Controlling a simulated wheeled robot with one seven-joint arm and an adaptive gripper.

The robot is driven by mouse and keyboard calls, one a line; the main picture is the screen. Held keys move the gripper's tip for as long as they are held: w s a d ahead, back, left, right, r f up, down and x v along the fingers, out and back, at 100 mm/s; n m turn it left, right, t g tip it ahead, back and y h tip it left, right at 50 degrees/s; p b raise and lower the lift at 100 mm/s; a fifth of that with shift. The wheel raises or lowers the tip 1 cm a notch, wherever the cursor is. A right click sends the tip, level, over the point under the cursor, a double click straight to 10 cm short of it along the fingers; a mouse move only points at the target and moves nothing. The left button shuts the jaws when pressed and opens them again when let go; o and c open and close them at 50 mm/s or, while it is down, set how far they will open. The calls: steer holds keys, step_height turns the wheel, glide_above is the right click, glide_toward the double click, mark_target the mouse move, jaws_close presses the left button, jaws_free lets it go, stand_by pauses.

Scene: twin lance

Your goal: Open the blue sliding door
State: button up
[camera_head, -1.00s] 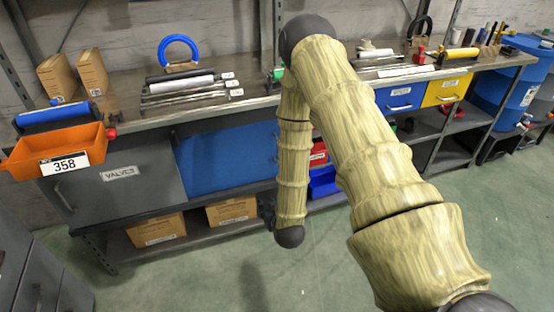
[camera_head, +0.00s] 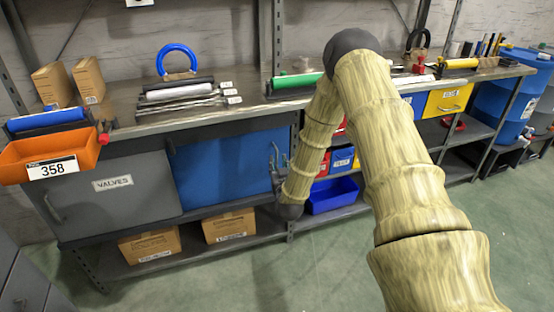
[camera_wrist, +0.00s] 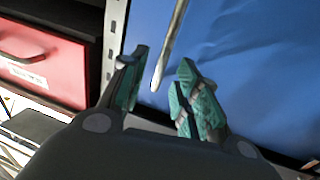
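The blue sliding door (camera_head: 222,168) fills the middle of the bench cabinet in the head view, right of a grey door marked VALVES (camera_head: 112,190). The blue door also fills the right of the wrist view (camera_wrist: 255,60). My gripper (camera_head: 279,158) is at the blue door's right edge. In the wrist view my gripper (camera_wrist: 160,82) is open, with its teal fingers apart. A thin metal bar handle (camera_wrist: 171,42) on the door ends between the fingertips; I see no clear grip on it. My forearm partly hides the area right of the door.
A metal post (camera_wrist: 113,40) and a red drawer (camera_wrist: 42,62) are close left of my gripper in the wrist view. A blue bin (camera_head: 332,196) and cardboard boxes (camera_head: 150,245) sit on the lower shelf. The floor in front is clear.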

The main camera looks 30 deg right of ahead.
mark_target(277, 158)
steer(key=shift+x, duration=2.05)
jaws_close()
